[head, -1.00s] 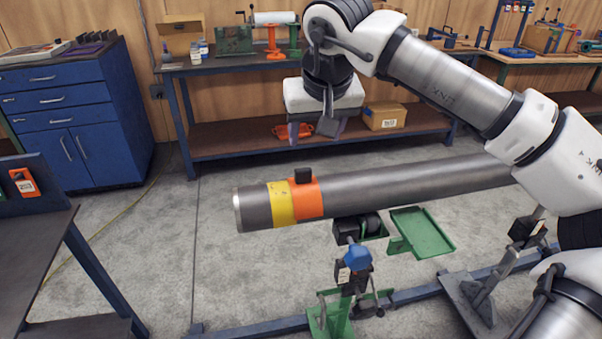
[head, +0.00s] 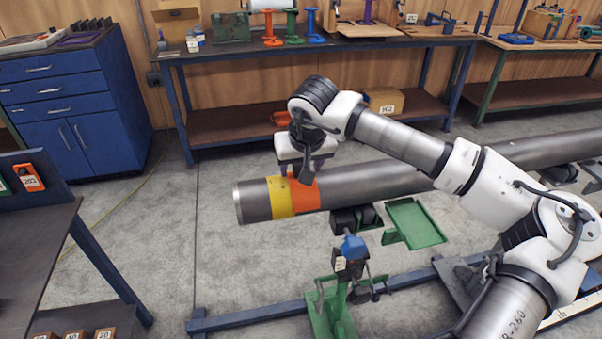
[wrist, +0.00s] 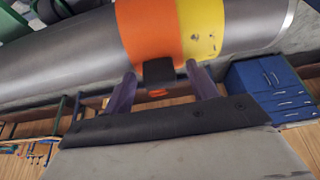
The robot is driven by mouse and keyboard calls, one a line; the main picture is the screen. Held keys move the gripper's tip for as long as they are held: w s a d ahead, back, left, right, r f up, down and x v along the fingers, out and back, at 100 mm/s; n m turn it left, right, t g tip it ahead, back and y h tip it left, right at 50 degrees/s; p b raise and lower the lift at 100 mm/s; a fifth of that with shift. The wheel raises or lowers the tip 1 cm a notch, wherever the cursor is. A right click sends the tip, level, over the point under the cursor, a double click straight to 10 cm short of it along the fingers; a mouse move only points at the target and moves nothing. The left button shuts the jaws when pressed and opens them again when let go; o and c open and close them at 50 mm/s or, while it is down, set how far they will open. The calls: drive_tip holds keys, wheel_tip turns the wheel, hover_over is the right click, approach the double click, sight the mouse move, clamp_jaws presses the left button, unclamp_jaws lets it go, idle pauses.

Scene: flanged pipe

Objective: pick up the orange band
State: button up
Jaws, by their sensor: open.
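The orange band (head: 305,198) is wrapped around the grey steel pipe (head: 370,188) near its left end, right beside a yellow band (head: 281,202). The wrist view shows the orange band (wrist: 147,32) with a black block (wrist: 158,72) on it; in the head view my gripper hides this block. My gripper (head: 298,174) is directly over the orange band. In the wrist view its two purple-grey fingers (wrist: 163,86) are spread, one on each side of the black block, with nothing gripped. I cannot tell whether they touch the block or band.
A workbench (head: 220,130) and a blue cabinet (head: 65,110) stand behind. A dark table (head: 35,250) is at the left.

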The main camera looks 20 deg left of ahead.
drive_tip(key=c, duration=0.6)
